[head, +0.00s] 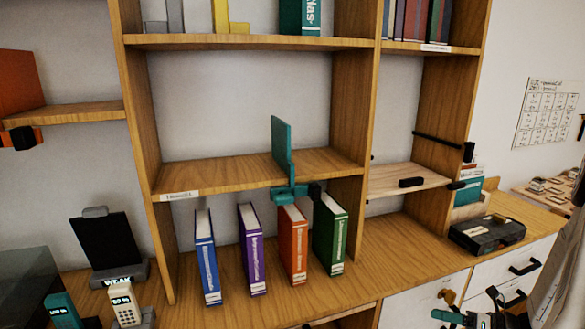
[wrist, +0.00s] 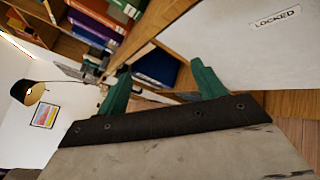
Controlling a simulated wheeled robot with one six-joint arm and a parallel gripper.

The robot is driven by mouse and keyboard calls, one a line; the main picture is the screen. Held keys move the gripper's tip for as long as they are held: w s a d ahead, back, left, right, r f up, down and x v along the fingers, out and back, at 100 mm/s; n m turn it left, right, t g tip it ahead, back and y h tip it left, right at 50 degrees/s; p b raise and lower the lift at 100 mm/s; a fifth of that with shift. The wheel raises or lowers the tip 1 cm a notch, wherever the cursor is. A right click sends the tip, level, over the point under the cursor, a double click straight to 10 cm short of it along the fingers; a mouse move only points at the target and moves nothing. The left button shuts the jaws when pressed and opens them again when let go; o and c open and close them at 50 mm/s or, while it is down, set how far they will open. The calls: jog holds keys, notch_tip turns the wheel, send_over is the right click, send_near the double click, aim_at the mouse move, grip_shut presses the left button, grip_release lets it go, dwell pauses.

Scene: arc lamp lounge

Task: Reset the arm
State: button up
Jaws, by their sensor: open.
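My gripper (wrist: 160,67) has two green fingers standing well apart in the wrist view, with a dark mount below them. It is open, and I see nothing held between the fingers. A dark blue item shows beyond the gap. In the head view green parts of my gripper (head: 468,304) show at the lower right, in front of the white drawers. It is away from the bookshelf and its row of books.
Blue (head: 207,258), purple (head: 252,250), orange (head: 294,245) and green (head: 330,235) books stand under a shelf with a teal bookend (head: 282,150). A black device (head: 487,233) lies on the right counter. The wrist view shows a panel marked LOCKED (wrist: 275,20) and a lamp (wrist: 28,92).

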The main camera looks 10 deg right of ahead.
jog(key=s+a+r+n+g+h, duration=0.3)
jog(key=s+a+r+n, duration=0.2)
jog(key=a+r+n, duration=0.3)
jog(key=s+a+r+n+g+h, duration=0.3)
jog(key=s+a+r+n, duration=0.3)
jog(key=a+r+n, duration=0.3)
jog(key=s+a+r+n+g+h, duration=0.4)
jog(key=a+r+n, duration=0.5)
jog(key=r+n, duration=0.5)
jog(key=s+n+h, duration=0.1)
jog(key=s+n, duration=0.1)
jog(key=n, duration=0.2)
jog(key=shift+s, duration=0.15)
jog(key=shift+a, duration=0.1)
